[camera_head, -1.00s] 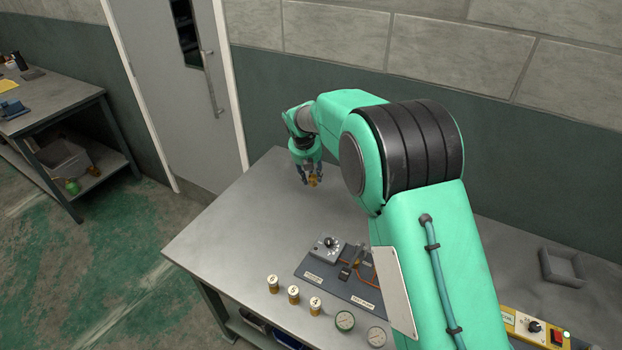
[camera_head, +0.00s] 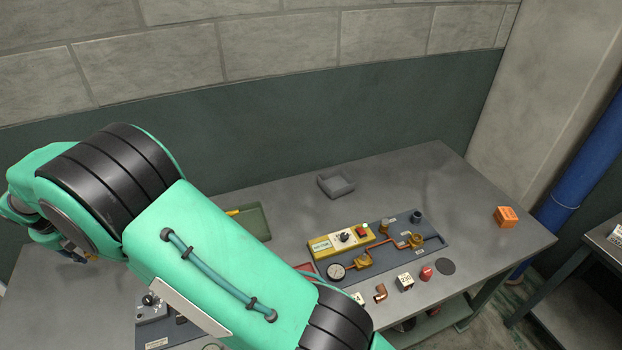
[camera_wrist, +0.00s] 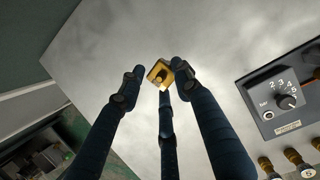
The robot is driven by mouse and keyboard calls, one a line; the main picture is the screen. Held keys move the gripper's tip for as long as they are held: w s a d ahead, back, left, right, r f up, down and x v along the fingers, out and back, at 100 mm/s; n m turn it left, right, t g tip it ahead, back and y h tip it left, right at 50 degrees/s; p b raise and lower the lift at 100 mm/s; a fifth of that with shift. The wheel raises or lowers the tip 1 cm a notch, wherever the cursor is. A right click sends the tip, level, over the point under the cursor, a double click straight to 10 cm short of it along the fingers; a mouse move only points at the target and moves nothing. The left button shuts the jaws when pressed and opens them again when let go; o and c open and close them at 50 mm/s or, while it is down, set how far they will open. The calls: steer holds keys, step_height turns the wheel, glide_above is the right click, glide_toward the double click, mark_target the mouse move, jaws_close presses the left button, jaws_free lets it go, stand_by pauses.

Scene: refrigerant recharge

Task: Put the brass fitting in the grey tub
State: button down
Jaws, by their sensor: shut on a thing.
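The brass fitting (camera_wrist: 155,74) is a small golden block with a dark hole, held at the fingertips of my gripper (camera_wrist: 160,84) in the wrist view. My gripper is shut on it above the bare left part of the grey bench. In the head view my gripper (camera_head: 78,250) is at the far left, mostly hidden behind my arm, and the fitting is hard to make out. A small square grey tub (camera_head: 341,193) stands on the bench near the wall, well to the right of my gripper. It looks empty.
A green tray (camera_head: 262,226) is partly behind my arm. Right of it lies a dark panel (camera_head: 436,243) with yellow box, gauge and brass valves. Several small parts lie in front of it. An orange block (camera_head: 506,216) sits far right. The bench around the tub is clear.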

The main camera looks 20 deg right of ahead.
steer(key=w+d+m+h+p, duration=0.15)
steer(key=w+d, duration=0.45)
steer(key=d, duration=0.9)
steer(key=w+d+m+p, duration=0.25)
steer(key=w+d, duration=0.35)
steer(key=d, duration=0.8)
steer(key=w+d+m+p, duration=0.2)
steer(key=w+d, duration=0.4)
steer(key=d, duration=0.9)
steer(key=s+d+m+p, duration=0.2)
steer(key=s+d+m, duration=0.1)
steer(key=d, duration=1.8)
steer(key=s+d+m+g+h+p, duration=0.1)
steer(key=s+d+m+p, duration=0.2)
steer(key=d, duration=1.9)
steer(key=shift+r+m, duration=0.35)
steer(key=shift+m, duration=0.05)
glide_toward(335, 184)
steer(key=shift+w+d+f, duration=0.15)
steer(key=shift+w+d, duration=0.2)
steer(key=shift+d, duration=0.05)
steer(key=shift+f, duration=0.1)
steer(key=shift+f+b, duration=0.3)
steer(key=shift+f, duration=1.45)
